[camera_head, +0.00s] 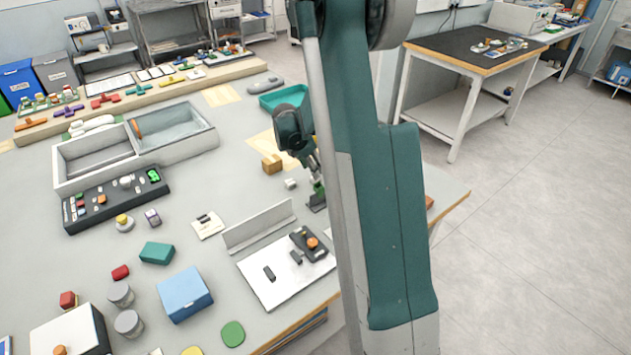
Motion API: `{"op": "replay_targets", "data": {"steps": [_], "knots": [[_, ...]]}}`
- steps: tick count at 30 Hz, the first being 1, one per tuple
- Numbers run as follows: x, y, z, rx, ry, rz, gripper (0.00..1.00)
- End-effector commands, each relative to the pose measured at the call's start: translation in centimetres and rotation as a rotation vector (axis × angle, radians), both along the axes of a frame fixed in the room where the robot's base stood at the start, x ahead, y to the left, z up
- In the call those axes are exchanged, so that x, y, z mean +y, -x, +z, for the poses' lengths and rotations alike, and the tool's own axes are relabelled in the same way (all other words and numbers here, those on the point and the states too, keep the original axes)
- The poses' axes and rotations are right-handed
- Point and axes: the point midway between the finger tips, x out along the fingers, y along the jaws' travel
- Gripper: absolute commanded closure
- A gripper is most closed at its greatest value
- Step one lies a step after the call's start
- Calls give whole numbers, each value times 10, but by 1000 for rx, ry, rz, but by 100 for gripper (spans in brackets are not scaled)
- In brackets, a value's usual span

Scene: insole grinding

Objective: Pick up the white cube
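A small white cube (290,184) sits on the grey table, in front of and a little right of a tan wooden block. My gripper (318,186) points down over the table just right of the cube, apart from it in the picture. My teal arm covers part of the gripper, and the fingers are too small to tell whether they are open or shut. A small dark object with a green part (318,200) is right below the gripper tip. I cannot tell whether they touch.
The tan block (272,164) is close behind the cube. A teal tray (283,97) lies farther back. A metal angle plate (258,226) and a white board (272,290) with dark parts are in front. A two-bay bin (190,150) stands left. Bare table lies left of the cube.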

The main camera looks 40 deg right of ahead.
Motion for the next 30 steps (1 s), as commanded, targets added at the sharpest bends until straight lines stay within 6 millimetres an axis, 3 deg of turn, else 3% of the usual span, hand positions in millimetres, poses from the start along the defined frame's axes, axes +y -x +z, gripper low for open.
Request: {"op": "replay_targets", "data": {"steps": [5, 19, 30], "knots": [[-5, -1, -11, 0, 0, -1, 61], [-6, -2, -16, 0, 0, -1, 61], [-17, -6, -49, 0, 0, -1, 61]]}}
